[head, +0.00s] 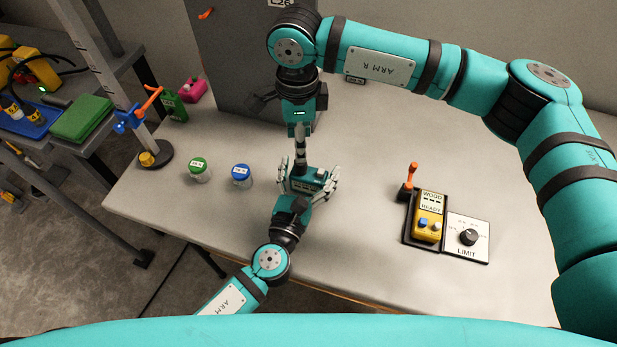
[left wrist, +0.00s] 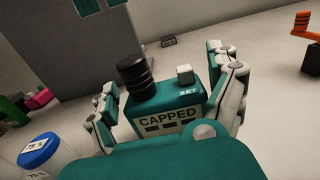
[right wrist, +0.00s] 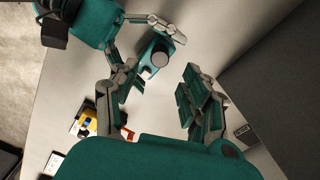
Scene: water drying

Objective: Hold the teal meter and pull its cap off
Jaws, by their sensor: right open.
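The teal meter (left wrist: 165,115) stands between the two fingers of my left gripper (left wrist: 170,85); its screen reads CAPPED. Its black ribbed cap (left wrist: 137,76) is on top at the left, beside a pale SET button (left wrist: 184,74). In the head view, my left gripper (head: 309,184) is closed around the meter (head: 307,181) from the front.
A green-lidded jar (head: 198,168) and a blue-lidded jar (head: 241,174) stand left of the meter. A yellow meter (head: 428,216) in a black tray and a LIMIT dial panel (head: 467,237) lie to the right. A grey cabinet (head: 235,60) rises behind. The table between is clear.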

